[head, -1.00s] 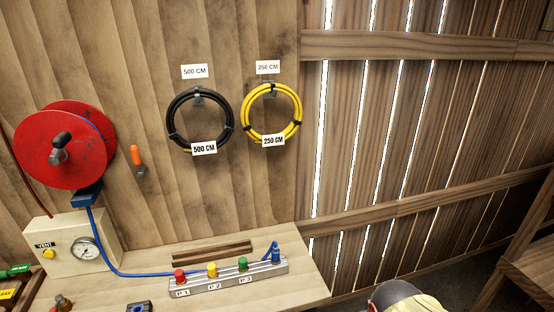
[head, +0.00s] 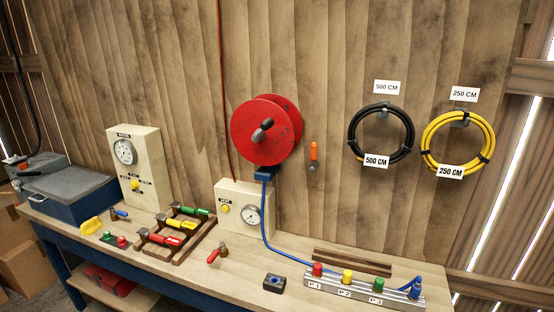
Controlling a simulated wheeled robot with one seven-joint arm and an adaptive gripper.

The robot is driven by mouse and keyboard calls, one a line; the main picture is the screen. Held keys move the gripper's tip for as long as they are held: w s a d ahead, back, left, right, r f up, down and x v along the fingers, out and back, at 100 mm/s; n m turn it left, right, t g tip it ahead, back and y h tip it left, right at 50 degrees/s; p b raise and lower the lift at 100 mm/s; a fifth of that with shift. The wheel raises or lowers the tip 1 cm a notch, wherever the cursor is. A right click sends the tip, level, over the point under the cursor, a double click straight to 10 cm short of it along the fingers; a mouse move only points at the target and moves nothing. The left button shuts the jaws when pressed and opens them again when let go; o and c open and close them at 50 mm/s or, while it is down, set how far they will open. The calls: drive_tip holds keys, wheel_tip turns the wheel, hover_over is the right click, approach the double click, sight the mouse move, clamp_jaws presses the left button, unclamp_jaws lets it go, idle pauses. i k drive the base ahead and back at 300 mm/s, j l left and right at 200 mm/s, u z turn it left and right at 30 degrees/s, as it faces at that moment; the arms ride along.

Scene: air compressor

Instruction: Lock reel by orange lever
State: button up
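The red hose reel (head: 268,131) is mounted on the wooden wall above the workbench, with a dark crank handle (head: 263,130) on its front. The orange lever (head: 314,152) is on the wall just right of the reel and points upward. A blue hose (head: 266,222) runs from the blue block (head: 266,174) under the reel down to the manifold (head: 362,292) on the bench. My gripper is not in view.
The workbench (head: 215,268) holds a gauge box marked VENT (head: 243,206), a taller gauge box (head: 139,167), a rack of coloured-handled tools (head: 176,233) and a blue toolbox (head: 68,192). A black hose coil (head: 381,132) and yellow hose coil (head: 457,143) hang at right.

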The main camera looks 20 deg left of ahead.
sight(313, 154)
drive_tip(key=u, duration=0.9)
